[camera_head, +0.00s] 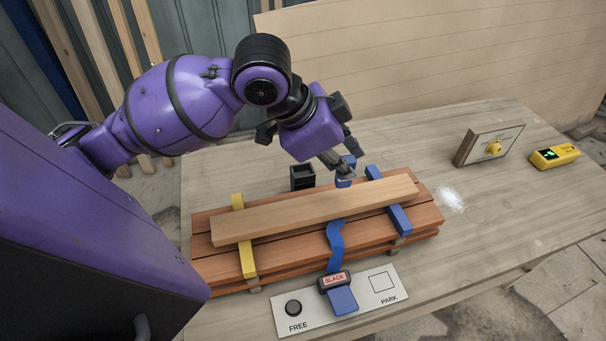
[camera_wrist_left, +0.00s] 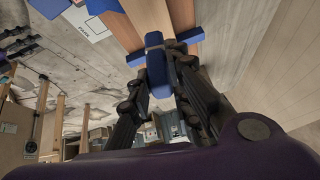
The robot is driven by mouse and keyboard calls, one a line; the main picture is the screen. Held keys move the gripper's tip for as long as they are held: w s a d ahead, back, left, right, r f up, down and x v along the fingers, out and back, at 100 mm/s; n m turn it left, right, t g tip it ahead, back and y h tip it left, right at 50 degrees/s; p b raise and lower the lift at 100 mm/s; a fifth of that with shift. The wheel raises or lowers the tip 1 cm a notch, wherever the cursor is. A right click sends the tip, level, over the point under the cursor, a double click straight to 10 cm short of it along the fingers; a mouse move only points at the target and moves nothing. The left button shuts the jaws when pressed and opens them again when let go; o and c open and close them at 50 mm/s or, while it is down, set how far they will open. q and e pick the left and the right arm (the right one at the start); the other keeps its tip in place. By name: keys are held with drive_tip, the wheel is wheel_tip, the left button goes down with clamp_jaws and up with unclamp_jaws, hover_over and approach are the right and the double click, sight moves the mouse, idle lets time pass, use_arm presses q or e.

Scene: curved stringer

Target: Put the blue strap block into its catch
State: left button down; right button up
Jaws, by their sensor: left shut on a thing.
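The blue strap block (camera_head: 344,182) is at the far edge of the pale board (camera_head: 300,214). My left gripper (camera_head: 343,169) comes down from above and is shut on it. In the left wrist view the blue block (camera_wrist_left: 155,62) sits between the two dark fingers (camera_wrist_left: 158,75). A blue strap (camera_head: 335,243) runs from the buckle marked SLACK (camera_head: 335,281) up to the near side of the board. A small black open-topped box (camera_head: 302,177) stands behind the planks, left of the gripper; I cannot tell if it is the catch. My right gripper is not in view.
Reddish planks (camera_head: 215,262) lie under the board, with a yellow strap (camera_head: 243,240) and another blue strap (camera_head: 398,216). A panel marked FREE and PARK (camera_head: 365,303) lies in front. White powder (camera_head: 452,200) lies nearby.

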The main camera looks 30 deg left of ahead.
use_arm(q)
drive_tip(key=w+a+f+n, duration=0.1)
drive_tip(key=w+a+n, duration=0.15)
drive_tip(key=a, duration=0.65)
drive_tip(key=shift+m+g, duration=0.3)
drive_tip(key=shift+m, duration=0.15)
drive_tip(key=w+a+f, duration=0.1)
drive_tip(key=f, duration=0.2)
drive_tip(key=w+a+f, duration=0.1)
drive_tip(key=a+f, duration=0.1)
drive_tip(key=f, duration=0.1)
drive_tip(key=w+a+f, duration=0.1)
drive_tip(key=f, duration=0.2)
drive_tip(key=shift+w+a+f+b, duration=0.25)
drive_tip(key=shift+w+f+b, duration=0.05)
drive_tip(key=shift+w, duration=0.05)
drive_tip(key=shift+r, duration=0.1)
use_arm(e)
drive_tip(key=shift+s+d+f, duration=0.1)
